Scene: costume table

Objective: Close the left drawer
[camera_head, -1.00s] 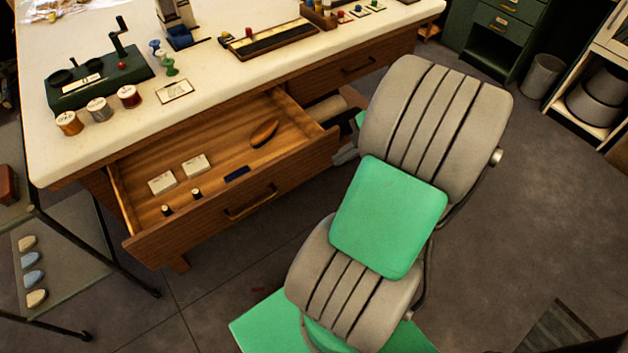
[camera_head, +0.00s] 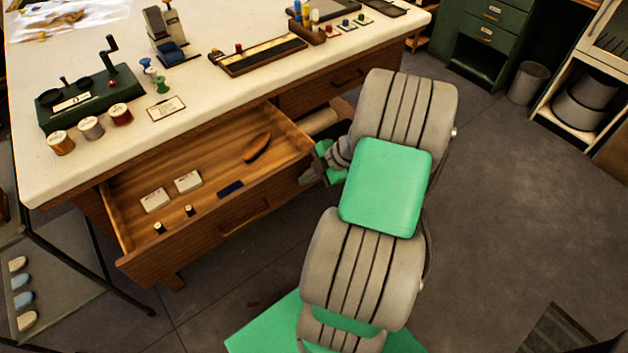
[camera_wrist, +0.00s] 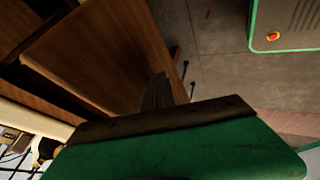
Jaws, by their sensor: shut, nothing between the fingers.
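The left drawer (camera_head: 190,240) stands pulled out from under the white-topped table (camera_head: 235,90), its wooden front facing the floor area. It has a handle on its front. Inside lie two white boxes (camera_head: 172,191), two small dark spools, a blue bar (camera_head: 230,189) and a brown oval piece (camera_head: 257,147). My gripper (camera_head: 308,177) is at the right end of the drawer front, partly hidden by my arm. In the wrist view my shut, empty dark fingers (camera_wrist: 157,92) show beside a brown wooden panel (camera_wrist: 95,50); I cannot tell whether they touch it.
A shut drawer (camera_head: 345,78) is further right under the table. Thread spools (camera_head: 90,127) and a green device (camera_head: 90,95) stand on the tabletop. A glass-shelved stand (camera_head: 60,270) is at the left.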

